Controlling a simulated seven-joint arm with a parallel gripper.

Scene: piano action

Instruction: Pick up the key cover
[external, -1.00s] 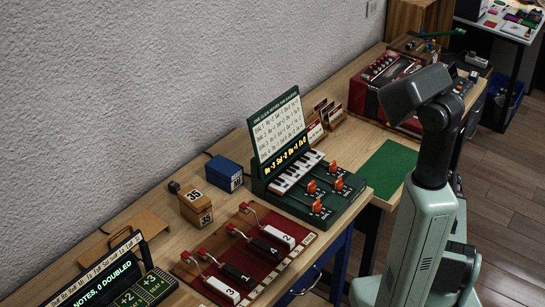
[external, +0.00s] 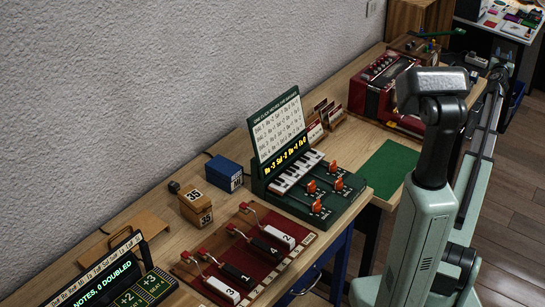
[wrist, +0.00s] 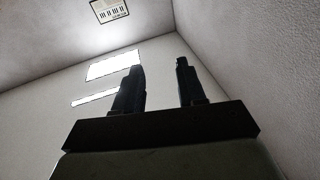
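I cannot tell for certain which thing is the key cover. A dark red board (external: 284,269) on the near bench holds several numbered key pieces, black and white, with red-tipped levers behind them. The white piece marked 3 (external: 222,289) and the white piece marked 2 (external: 279,236) lie at its two ends. A bent tan cover-like piece (external: 140,232) lies at the far left, partly behind a display. My gripper (wrist: 160,64) shows in the wrist view with its two fingers apart and nothing between them. It points at the upper walls and ceiling, away from the bench.
A green console (external: 318,196) with small piano keys and orange knobs stands mid-bench. A red accordion-like box (external: 385,90) is farther back. A green mat (external: 389,168) is clear.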

